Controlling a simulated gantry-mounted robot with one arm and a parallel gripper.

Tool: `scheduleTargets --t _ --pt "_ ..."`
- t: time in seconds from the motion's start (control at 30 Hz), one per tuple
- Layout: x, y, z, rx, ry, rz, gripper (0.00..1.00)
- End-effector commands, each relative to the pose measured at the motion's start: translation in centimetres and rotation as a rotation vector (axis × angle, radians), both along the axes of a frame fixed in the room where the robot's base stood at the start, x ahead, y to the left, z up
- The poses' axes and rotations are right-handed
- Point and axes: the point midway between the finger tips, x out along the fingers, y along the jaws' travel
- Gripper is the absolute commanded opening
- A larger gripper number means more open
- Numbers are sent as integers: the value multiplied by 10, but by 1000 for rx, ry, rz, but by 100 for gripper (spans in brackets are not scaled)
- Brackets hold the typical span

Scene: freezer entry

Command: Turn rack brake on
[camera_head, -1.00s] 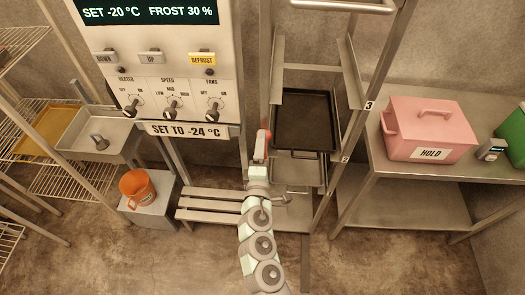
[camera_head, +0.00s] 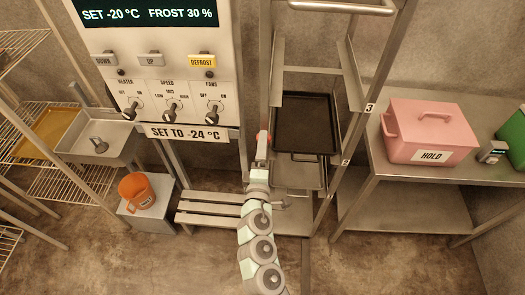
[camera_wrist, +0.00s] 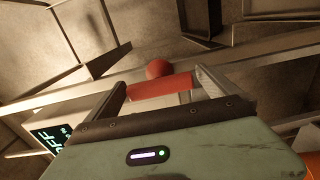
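The red brake lever with a round red knob (camera_wrist: 158,69) shows in the wrist view, and its red bar (camera_wrist: 160,87) lies between my fingers. I cannot tell whether the fingers touch the bar. The lever's base is hidden behind my gripper.
A control panel (camera_head: 158,90) with knobs stands left of the rack. A dark tray (camera_head: 304,120) sits in the rack. A bench with a pink HOLD box (camera_head: 428,130) is at right. A slatted step (camera_head: 208,207) lies below. A lit display (camera_wrist: 48,137) is partly cut off.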

Motion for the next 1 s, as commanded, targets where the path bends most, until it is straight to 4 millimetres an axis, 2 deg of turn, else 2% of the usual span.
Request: scheduleTargets --t 0.23,0.37,0.8,1.0 --pt "-1 0 0 -1 -1 1 100" --pt "-9 1 1 -1 -2 1 100" --pt "-83 7 0 -1 -1 2 100" --pt "-103 9 0 0 -1 3 100"
